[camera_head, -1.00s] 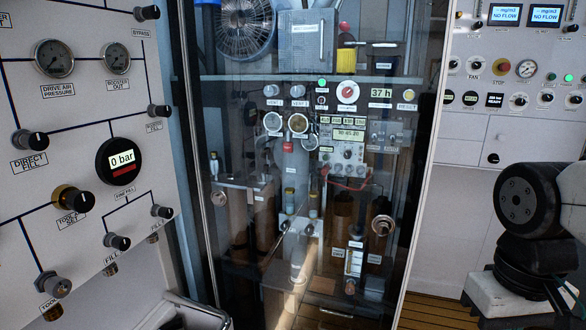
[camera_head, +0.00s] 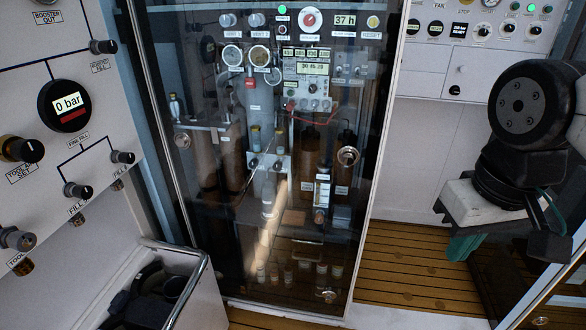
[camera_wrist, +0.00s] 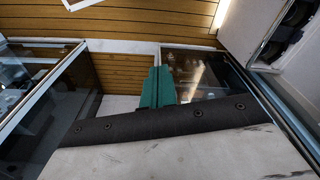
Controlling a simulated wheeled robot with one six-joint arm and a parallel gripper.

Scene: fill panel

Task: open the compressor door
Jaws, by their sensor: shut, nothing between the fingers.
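The compressor door (camera_head: 225,262) is a tall dark glass panel in the middle of the head view. It looks closed, with gauges, cylinders and hoses showing behind it. A round metal latch (camera_head: 348,156) sits near its right edge, and another round latch (camera_head: 182,140) is near its left edge. A third round fitting (camera_head: 329,296) is low at the right. My gripper (camera_head: 465,245) hangs at the right, partly hidden by my arm, apart from the door. In the wrist view its green fingers (camera_wrist: 157,87) are together and empty. Glass with bottles behind it (camera_wrist: 195,72) shows beyond them.
The fill panel (camera_head: 60,190) with knobs and gauges stands at the left. A metal-railed bin (camera_head: 200,300) with dark items is at the lower left. Wooden floor (camera_head: 400,265) is free right of the door. A glass-and-metal edge (camera_head: 555,295) is at the lower right.

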